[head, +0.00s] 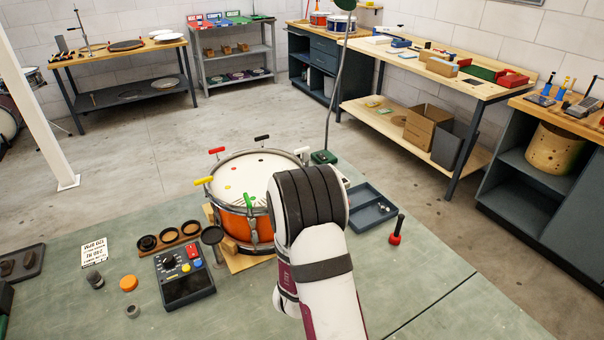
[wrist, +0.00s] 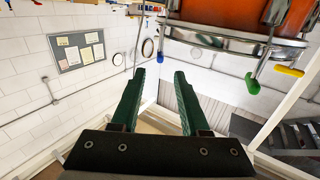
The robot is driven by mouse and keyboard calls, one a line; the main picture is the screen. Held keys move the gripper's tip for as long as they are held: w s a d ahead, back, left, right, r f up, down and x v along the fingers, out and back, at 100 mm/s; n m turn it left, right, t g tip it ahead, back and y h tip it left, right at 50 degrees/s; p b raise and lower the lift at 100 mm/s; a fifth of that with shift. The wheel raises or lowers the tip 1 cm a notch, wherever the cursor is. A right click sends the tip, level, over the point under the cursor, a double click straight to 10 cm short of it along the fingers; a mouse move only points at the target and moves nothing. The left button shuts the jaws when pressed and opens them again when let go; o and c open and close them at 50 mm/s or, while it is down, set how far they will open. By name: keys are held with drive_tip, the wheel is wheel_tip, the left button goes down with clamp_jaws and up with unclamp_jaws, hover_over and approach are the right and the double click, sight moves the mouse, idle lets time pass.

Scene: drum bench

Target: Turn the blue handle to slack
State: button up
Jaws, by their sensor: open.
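The orange drum (head: 235,222) stands on the bench with its white head up and coloured handles around its rim. In the wrist view the drum (wrist: 225,12) hangs upside down at the top. The blue handle (wrist: 160,58) shows there as a small blue tip below the rim; in the head view I cannot see it, and my arm covers that side of the drum. My gripper (wrist: 157,74) is open, its two green fingers apart and empty. The blue tip appears between and just beyond the fingertips; contact is not visible. The head view hides my gripper behind my wrist.
Neighbouring handles are green (head: 250,201) and yellow (head: 203,181); red (head: 216,151), black (head: 261,139) and white (head: 301,150) ones are at the far side. A control box (head: 187,287) stands front left, a grey tray (head: 371,210) right.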

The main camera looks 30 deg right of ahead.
drive_tip(key=x, duration=1.3)
drive_tip(key=shift+c, duration=0.2)
clamp_jaws()
